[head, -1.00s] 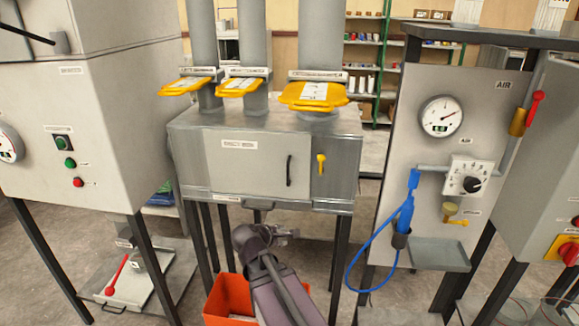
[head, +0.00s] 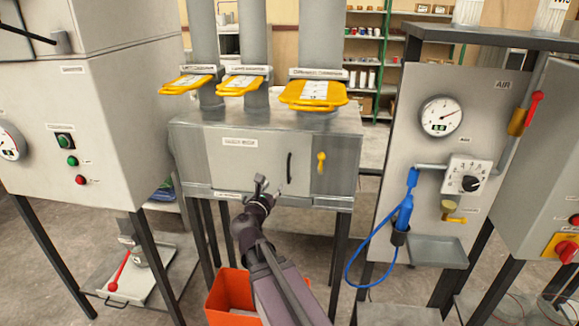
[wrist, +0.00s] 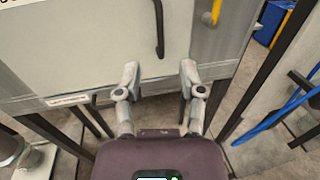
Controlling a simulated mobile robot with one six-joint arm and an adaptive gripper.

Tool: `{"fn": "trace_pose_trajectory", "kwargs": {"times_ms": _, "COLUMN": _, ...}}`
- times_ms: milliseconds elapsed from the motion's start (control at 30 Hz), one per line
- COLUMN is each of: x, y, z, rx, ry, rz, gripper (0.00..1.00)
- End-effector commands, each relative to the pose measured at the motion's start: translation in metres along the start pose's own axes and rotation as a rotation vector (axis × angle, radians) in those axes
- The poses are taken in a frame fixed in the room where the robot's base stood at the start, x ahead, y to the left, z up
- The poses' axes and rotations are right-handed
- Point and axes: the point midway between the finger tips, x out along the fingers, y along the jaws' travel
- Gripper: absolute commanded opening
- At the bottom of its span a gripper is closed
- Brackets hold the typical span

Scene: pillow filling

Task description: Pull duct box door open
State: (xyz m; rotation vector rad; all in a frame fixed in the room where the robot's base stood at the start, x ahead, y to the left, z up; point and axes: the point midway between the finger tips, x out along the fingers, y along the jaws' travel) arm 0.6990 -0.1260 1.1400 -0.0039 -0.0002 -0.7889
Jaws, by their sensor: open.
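The duct box door (head: 248,162) is a light grey panel on the metal duct box, and it looks closed. Its black vertical bar handle (head: 289,168) is near the door's right edge. A yellow latch (head: 321,162) is on the box to the right of the handle. My gripper (head: 270,190) is in front of the lower part of the door, below and left of the handle. In the wrist view my gripper (wrist: 160,75) is open and empty, with the black handle (wrist: 159,28) ahead between the fingers' lines, apart from them. The latch (wrist: 212,14) shows at the upper right.
Yellow slide gates (head: 312,93) sit on the pipes above the box. An orange bin (head: 230,296) stands on the floor below. An air panel (head: 440,160) with a blue hose (head: 365,245) is at the right. A grey cabinet (head: 95,130) is at the left.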

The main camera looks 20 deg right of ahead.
Motion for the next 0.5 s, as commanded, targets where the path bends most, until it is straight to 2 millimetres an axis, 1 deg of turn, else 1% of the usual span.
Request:
{"fn": "trace_pose_trajectory", "kwargs": {"times_ms": 267, "x": 0.004, "y": 0.0, "z": 0.0, "rx": 0.003, "ry": 0.001, "rz": -0.002, "gripper": 0.51}}
{"fn": "trace_pose_trajectory", "kwargs": {"times_ms": 500, "x": 0.022, "y": 0.0, "z": 0.0, "rx": 0.003, "ry": 0.001, "rz": -0.003, "gripper": 0.51}}
